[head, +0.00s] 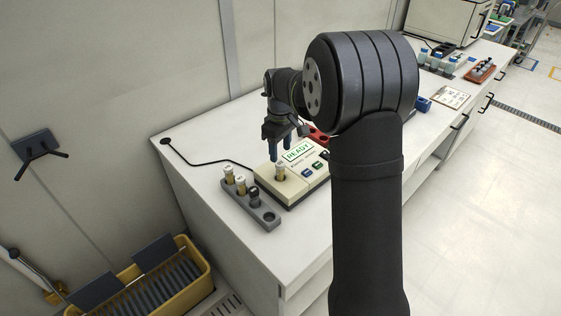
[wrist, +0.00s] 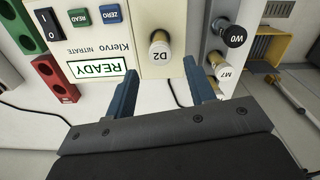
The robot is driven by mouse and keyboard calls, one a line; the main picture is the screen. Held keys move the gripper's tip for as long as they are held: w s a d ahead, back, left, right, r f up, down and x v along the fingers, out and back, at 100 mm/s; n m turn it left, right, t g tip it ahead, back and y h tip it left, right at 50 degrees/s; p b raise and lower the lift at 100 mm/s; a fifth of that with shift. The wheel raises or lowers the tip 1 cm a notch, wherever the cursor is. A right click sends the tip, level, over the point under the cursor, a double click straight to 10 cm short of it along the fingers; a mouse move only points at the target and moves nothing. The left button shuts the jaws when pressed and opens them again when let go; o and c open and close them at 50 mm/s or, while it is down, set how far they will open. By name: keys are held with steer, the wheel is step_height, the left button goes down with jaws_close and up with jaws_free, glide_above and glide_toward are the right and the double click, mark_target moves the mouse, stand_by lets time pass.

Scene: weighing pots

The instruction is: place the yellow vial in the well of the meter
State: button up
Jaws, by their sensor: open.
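A yellow vial with a pale cap marked D2 (head: 280,173) stands upright in the well of the cream meter (head: 293,187). It also shows in the wrist view (wrist: 160,52), seen from above, cap toward the camera. The meter's screen reads READY (wrist: 98,70). My gripper (head: 279,150) is open, its blue fingers just above and behind the vial in the head view. In the wrist view the fingers point toward the vial from either side, with a gap around it. Nothing is held.
A grey rack (head: 262,222) stands left of the meter, with several capped vials and an empty hole at its near end. A red block (wrist: 46,78) with sockets lies beyond the meter. A black cable runs across the bench. The bench in front of the rack is clear.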

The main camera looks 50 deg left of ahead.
mark_target(280, 163)
steer(key=shift+r, duration=1.6)
steer(key=shift+f, duration=0.15)
step_height(280, 163, down, 12)
steer(key=shift+f, duration=0.1)
steer(key=shift+r, duration=2.05)
steer(key=shift+f, duration=0.1)
